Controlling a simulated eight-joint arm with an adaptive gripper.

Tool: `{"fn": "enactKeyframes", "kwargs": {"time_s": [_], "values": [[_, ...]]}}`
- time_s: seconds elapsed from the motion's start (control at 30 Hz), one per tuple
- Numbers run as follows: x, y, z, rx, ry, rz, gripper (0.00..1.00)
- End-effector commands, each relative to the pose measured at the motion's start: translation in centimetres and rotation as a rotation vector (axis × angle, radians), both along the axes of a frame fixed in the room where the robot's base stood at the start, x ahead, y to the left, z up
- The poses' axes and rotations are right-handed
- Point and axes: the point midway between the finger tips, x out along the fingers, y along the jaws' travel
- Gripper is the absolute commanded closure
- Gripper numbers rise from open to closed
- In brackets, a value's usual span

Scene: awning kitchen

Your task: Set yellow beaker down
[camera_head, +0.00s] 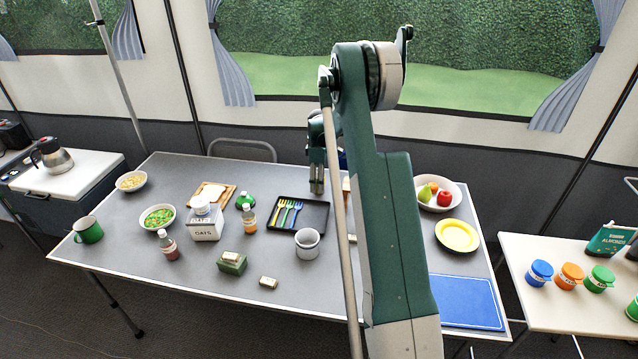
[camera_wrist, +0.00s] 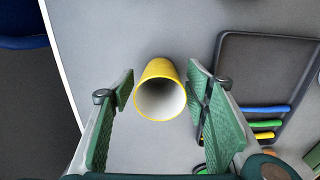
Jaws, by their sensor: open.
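The yellow beaker (camera_wrist: 147,70) shows in the wrist view, its pale open mouth towards the camera and its body over the grey table (camera_wrist: 185,25). My gripper (camera_wrist: 162,88) is open, with one green-padded finger on each side of the beaker. A gap shows between the beaker and the left finger; the right finger is closer, and I cannot tell whether it touches. In the head view my gripper (camera_head: 317,190) points down at the table's far side, and the beaker is not visible, likely hidden by my gripper or arm.
A black tray (camera_head: 318,222) with coloured cutlery lies close by; it fills the right of the wrist view (camera_wrist: 232,60). Right are a fruit bowl (camera_head: 455,201), yellow plate (camera_head: 457,235) and blue mat (camera_head: 465,302).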

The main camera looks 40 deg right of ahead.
Motion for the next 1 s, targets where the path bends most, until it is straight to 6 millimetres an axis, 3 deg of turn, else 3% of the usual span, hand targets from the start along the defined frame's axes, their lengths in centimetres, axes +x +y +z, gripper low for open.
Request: {"fn": "enactKeyframes", "kwargs": {"time_s": [0.27,0.7,1.0], "values": [[0.0,0.0,3.0,0.0,0.0,0.0,0.53],[0.0,0.0,9.8,0.0,0.0,0.0,0.53],[0.0,0.0,11.8,0.0,0.0,0.0,0.53]]}}
